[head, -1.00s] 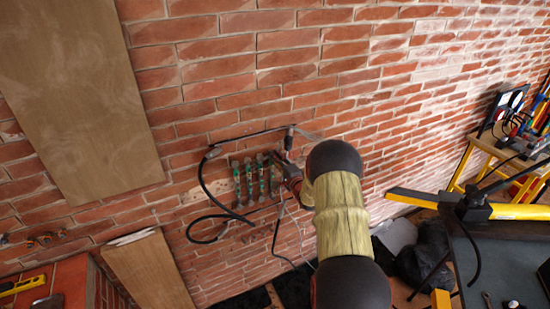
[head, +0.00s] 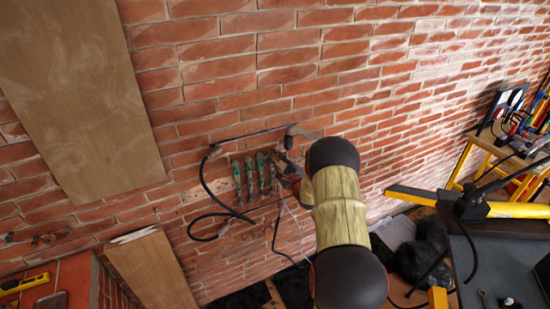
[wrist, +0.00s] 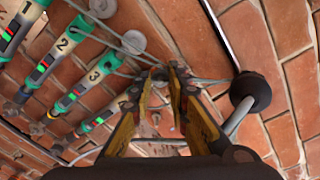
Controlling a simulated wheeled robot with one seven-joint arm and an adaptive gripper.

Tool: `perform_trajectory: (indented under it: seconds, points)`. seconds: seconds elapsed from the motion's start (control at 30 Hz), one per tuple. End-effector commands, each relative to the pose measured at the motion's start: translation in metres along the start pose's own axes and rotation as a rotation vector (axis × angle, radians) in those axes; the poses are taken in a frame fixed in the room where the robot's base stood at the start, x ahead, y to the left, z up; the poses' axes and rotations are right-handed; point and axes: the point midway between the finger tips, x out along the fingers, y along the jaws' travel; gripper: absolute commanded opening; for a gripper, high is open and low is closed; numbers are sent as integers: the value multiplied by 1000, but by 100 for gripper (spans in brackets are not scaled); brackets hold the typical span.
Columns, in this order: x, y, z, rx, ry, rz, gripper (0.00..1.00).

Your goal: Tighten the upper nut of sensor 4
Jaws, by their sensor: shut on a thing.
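Sensor 4 (wrist: 98,121) is a grey and green rod in the wrist view, lowest of a numbered row and partly hidden behind my left finger. Its upper nut (wrist: 159,74) sits between my fingertips, small and mostly covered by them. My gripper (wrist: 168,80) has yellow and black fingers and is shut on that nut at the sensor's upper end. In the head view, my gripper (head: 279,162) is at the upper right of the sensor row, and its fingertips are too small to make out.
Sensor 3 (wrist: 84,83), sensor 2 (wrist: 61,47) and sensor 1 (wrist: 24,25) lie close beside it on the brick wall (head: 235,75). A thick cable with a black fitting (wrist: 250,90) runs close right of my fingers. Black cables (head: 206,190) loop left of the row.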

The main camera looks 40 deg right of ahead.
Motion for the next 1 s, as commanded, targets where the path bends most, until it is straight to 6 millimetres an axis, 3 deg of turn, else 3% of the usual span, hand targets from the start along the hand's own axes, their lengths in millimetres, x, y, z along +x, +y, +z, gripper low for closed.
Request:
perform_trajectory:
  seconds: [0.37, 0.4, 0.6, 0.73, 1.0]
  points:
    - [-2, 4, -4, 9, 8, 6, 0]
    - [-2, 4, -4, 9, 8, 6, 17]
    - [-2, 3, -3, 8, 6, 5, 29]
    - [-1, 2, -2, 7, 4, 3, 36]
    - [-1, 1, -1, 6, 2, 2, 36]
